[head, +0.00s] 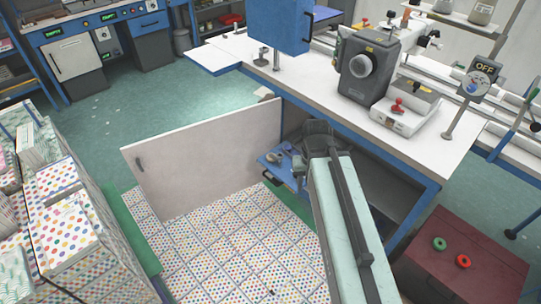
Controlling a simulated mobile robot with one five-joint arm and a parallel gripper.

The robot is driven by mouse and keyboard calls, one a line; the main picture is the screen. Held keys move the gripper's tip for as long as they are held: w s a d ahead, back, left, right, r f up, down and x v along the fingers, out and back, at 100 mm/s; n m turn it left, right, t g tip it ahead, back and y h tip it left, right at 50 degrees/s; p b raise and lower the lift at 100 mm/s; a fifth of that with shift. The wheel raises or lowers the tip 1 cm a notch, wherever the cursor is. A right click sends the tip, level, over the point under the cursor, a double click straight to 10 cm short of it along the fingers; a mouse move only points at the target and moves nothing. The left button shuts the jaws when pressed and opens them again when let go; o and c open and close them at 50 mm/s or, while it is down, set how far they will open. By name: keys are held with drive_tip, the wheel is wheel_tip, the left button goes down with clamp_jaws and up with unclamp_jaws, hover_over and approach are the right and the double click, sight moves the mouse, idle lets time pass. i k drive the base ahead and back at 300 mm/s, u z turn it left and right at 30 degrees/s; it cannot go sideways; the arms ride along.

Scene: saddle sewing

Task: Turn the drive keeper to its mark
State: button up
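My arm reaches up from the bottom, and its dark end with my gripper (317,133) is at the open compartment under the white worktable. The fingers cannot be made out, so I cannot tell whether it is open or shut. Just left of it, a blue pull-out shelf (268,162) carries small grey and blue parts (284,151). I cannot tell whether one of these is the drive keeper, and no mark can be made out. My arm hides part of the compartment.
The open cabinet door (208,158) stands left of my arm. A grey machine head (368,66) and an OFF sign with a dial (477,82) are above. A dark red box (465,246) with green and red rings stands right.

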sight(280, 157)
drive_tip(key=u, duration=0.05)
drive_tip(key=i, duration=1)
drive_tip(key=u, duration=0.05)
